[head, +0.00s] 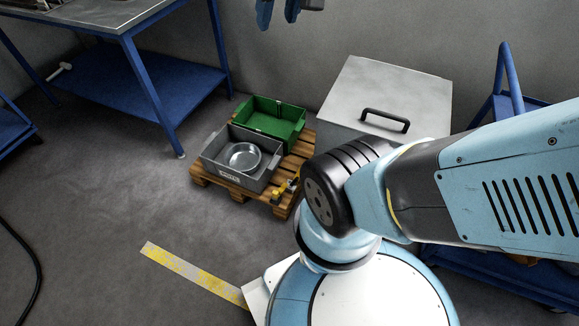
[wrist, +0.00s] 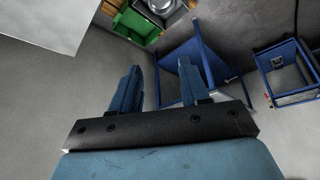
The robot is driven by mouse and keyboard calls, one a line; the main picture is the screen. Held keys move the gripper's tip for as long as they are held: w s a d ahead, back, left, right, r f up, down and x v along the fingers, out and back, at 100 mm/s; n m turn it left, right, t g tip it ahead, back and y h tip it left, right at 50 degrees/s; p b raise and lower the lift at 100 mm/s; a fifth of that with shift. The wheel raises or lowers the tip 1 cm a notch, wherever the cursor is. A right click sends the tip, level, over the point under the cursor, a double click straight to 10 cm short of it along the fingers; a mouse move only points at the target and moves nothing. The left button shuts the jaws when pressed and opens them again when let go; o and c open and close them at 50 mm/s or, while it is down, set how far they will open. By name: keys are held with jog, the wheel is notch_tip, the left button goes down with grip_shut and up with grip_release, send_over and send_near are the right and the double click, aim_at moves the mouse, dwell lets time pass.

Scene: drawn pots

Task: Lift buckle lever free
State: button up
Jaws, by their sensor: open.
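A small yellow and black item (head: 279,191) lies on the front right part of the wooden pallet (head: 238,194) in the head view. It may be the buckle, but it is too small for me to make out a lever. My gripper (head: 278,19) shows at the top edge of the head view, high up and well apart from the pallet. In the wrist view my gripper (wrist: 158,72) has its two blue fingers spread, with nothing between them. The yellow item does not show in the wrist view.
A grey crate (head: 212,168) holding round metal pans and a green crate (head: 262,121) stand on the pallet. A grey lidded box (head: 350,92) stands right of it. A blue workbench (head: 130,50) is at the left. Floor in front is clear, with yellow tape (head: 190,272).

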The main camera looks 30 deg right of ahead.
jog(key=w+d+f+g, duration=0.1)
jog(key=w+f, duration=0.2)
jog(key=w, duration=0.4)
jog(key=w+d+f+n+g+h, duration=0.1)
jog(key=w+d+f, duration=0.15)
jog(key=w, duration=0.35)
jog(key=w+d+f, duration=0.1)
jog(key=w+f, duration=0.2)
jog(key=w, duration=0.4)
jog(key=w+d+f+n+g+h, duration=0.1)
jog(key=w+d+f, duration=0.1)
jog(key=w+f, duration=0.7)
jog(key=w+d+f+n+g, duration=0.2)
jog(key=w+f, duration=0.4)
jog(key=f, duration=0.7)
jog(key=n+g+h, duration=0.2)
jog(key=n+g, duration=0.1)
jog(key=n, duration=0.2)
send_near(294, 182)
jog(key=d+x, duration=0.1)
jog(key=x, duration=1)
jog(key=shift+d+f, duration=0.15)
jog(key=shift+f, duration=0.05)
jog(key=shift+w, duration=0.1)
